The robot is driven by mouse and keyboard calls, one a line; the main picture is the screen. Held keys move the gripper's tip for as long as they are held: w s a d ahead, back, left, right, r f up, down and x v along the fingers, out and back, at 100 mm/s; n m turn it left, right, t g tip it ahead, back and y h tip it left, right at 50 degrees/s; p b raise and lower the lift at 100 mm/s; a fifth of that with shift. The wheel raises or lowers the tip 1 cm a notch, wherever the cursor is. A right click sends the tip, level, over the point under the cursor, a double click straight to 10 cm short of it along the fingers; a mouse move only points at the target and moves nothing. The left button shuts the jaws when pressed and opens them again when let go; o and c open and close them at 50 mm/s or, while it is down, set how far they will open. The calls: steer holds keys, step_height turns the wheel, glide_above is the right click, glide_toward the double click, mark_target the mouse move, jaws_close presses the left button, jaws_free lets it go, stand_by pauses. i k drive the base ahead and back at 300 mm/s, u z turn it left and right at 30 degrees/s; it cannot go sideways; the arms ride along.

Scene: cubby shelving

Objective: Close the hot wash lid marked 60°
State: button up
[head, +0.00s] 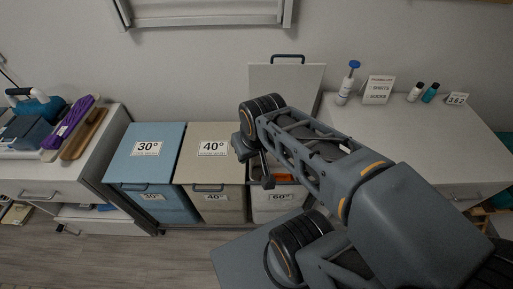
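The 60° hot wash lid (296,80) stands raised, near upright against the wall, with a dark handle (287,58) on its top edge. Its bin (277,214) is below, open, with a "60°" label on the front. Some contents show inside, and my arm hides much of the opening and the lower lid. My gripper (258,165) is over the left part of the bin opening, in front of the raised lid and near the 40° lid's right edge. The dark fingers overlap in this view, so I cannot tell their gap or whether they touch anything.
The 30° lid (148,146) and 40° lid (209,159) are shut. A left cabinet (55,171) carries a brush, purple cloth and trays. A right cabinet (425,140) carries a pump bottle (346,85), a sign (378,90) and small bottles. Bare floor (100,254) lies at front left.

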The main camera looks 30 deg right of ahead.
mark_target(299, 83)
steer(key=u, duration=0.05)
steer(key=k, duration=0.5)
steer(key=z, duration=1.4)
steer(key=k, duration=0.75)
steer(key=u, duration=1.35)
